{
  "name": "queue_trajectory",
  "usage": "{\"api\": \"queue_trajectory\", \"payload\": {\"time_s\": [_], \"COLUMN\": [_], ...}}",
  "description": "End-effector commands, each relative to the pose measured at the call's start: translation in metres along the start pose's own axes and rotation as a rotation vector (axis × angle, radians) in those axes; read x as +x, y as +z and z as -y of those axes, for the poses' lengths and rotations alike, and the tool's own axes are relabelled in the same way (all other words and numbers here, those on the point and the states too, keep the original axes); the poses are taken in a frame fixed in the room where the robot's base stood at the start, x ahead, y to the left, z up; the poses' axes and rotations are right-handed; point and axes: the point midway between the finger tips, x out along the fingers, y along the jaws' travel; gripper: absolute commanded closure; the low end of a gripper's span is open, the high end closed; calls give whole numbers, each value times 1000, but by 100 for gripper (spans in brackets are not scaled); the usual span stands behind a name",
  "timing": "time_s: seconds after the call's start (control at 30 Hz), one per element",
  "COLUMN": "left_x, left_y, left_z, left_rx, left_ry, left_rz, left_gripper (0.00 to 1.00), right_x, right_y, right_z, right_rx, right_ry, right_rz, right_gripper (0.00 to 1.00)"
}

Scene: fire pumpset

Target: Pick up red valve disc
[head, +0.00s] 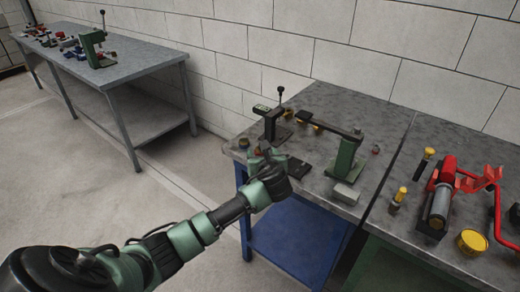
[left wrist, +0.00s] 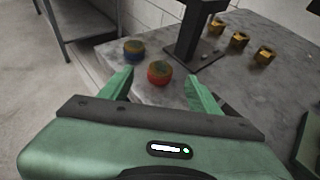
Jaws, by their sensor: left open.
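The red valve disc (left wrist: 159,73) is a small round piece with a red side and a yellowish top, lying on the grey table top. In the left wrist view it lies just beyond and between the fingertips of my left gripper (left wrist: 158,86), which is open and empty. In the head view my left gripper (head: 262,159) is over the front left corner of the table, and the disc (head: 257,152) shows only as a small reddish patch beside it, mostly hidden. A similar disc with a blue side (left wrist: 134,49) lies behind and left of it.
A dark stand (left wrist: 191,40) stands behind the red disc. Several yellow-and-dark fittings (left wrist: 239,39) lie to its right. A green press (head: 345,158) and red pump parts (head: 447,185) stand further right. Another bench (head: 120,70) is at the back left.

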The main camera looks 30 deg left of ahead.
Motion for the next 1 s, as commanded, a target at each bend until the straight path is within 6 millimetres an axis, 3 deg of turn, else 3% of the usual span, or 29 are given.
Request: {"api": "queue_trajectory", "payload": {"time_s": [0.5, 0.8, 0.83, 1.0], "left_x": [57, 62, 62, 62], "left_y": [-6, -6, -6, -6], "left_z": [2, 2, 2, 2], "left_rx": [-2, -2, -2, -2], "left_ry": [0, -2, -2, -2], "left_rz": [-1, -1, -1, -1], "left_gripper": [38, 38, 40, 88], "right_x": [0, 0, 0, 0], "right_y": [13, 9, 9, 8], "right_z": [-5, -5, -5, -5], "right_rx": [-3, -3, -3, -3], "right_ry": [5, 6, 6, 5], "right_rz": [18, 13, 12, 11], "right_gripper": [64, 64, 64, 64]}}
